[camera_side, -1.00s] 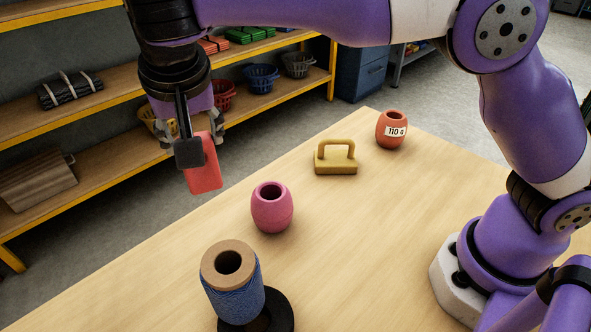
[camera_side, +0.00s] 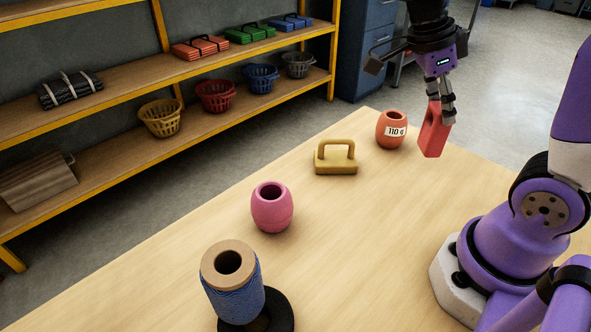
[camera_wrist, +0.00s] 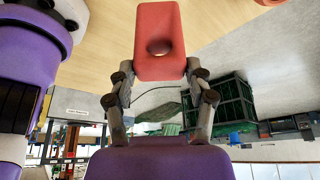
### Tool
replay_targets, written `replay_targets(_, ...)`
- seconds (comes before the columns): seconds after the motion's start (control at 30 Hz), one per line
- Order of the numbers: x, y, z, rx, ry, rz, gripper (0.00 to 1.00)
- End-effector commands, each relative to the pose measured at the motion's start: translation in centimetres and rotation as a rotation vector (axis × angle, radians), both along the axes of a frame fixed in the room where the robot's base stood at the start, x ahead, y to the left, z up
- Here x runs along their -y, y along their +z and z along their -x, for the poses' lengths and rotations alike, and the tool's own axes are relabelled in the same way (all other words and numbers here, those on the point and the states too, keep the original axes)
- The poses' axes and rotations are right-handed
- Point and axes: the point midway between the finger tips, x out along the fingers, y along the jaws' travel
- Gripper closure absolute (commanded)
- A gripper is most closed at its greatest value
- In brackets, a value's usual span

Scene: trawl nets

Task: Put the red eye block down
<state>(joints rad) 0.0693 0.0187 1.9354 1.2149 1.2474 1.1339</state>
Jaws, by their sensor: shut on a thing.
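The red eye block (camera_side: 434,130) is a flat red slab, held slightly tilted in my gripper (camera_side: 447,103) at the far right part of the table in the side view. Its lower end appears to hang above the table; the exact gap is hard to tell. In the wrist view the block (camera_wrist: 160,45) shows a round hole, and the fingers of my gripper (camera_wrist: 160,78) close on its near end from both sides.
An orange-red barrel float labelled "110 g" (camera_side: 389,130) stands just left of the block. A yellow handled block (camera_side: 336,163), a pink barrel float (camera_side: 272,208) and a blue twine spool (camera_side: 236,300) stand further left. Table between these and my base is clear.

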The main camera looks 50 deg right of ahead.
Motion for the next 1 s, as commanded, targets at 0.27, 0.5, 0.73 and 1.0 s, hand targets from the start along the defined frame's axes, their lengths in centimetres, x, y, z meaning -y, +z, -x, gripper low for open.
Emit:
replay_targets(0.27,6.1,-4.1,2.9,-0.003,-0.008,-0.002,0.98)
replay_targets(0.5,8.5,-5.8,3.8,0.0,0.001,-0.002,0.98)
replay_targets(0.73,8.6,-9.1,3.8,-0.004,0.006,-0.003,0.98)
replay_targets(1.0,8.6,-9.7,3.7,0.001,0.006,0.0,0.98)
